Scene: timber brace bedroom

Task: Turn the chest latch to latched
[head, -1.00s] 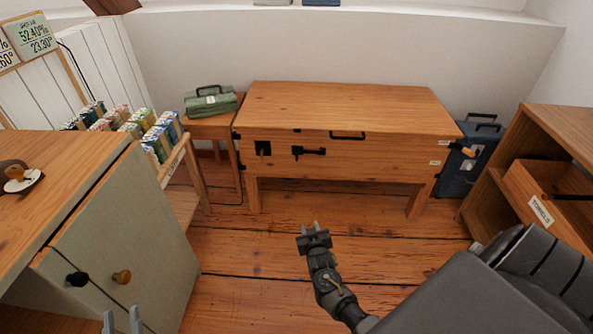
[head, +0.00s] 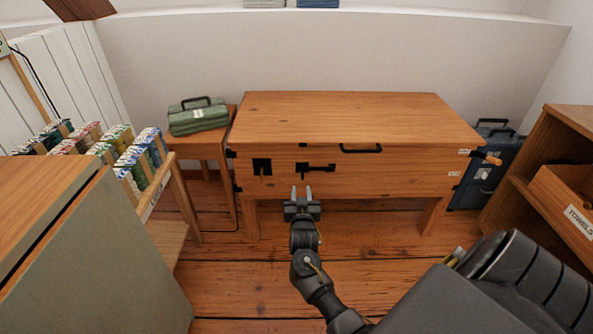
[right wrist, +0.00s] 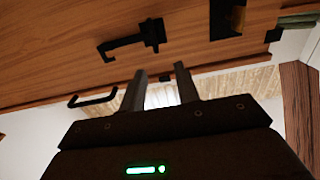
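The wooden chest (head: 400,180) stands against the back wall with its lid down. The black latch (head: 316,168) is on its front, with a bar lying roughly level and a short part hanging at its left end. It also shows in the right wrist view (right wrist: 130,40), above my fingers. My right gripper (head: 301,191) is open and empty, just below and slightly left of the latch in the head view. Its two fingers (right wrist: 162,86) are apart in the wrist view, and no contact with the latch shows. My left gripper is out of view.
A black plate with a brass-coloured piece (head: 262,167) is left of the latch. A black handle (head: 361,149) is at the lid's front edge. A green case (head: 198,118) sits on a side table. A cabinet (head: 95,260) is at left, shelves (head: 555,150) at right.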

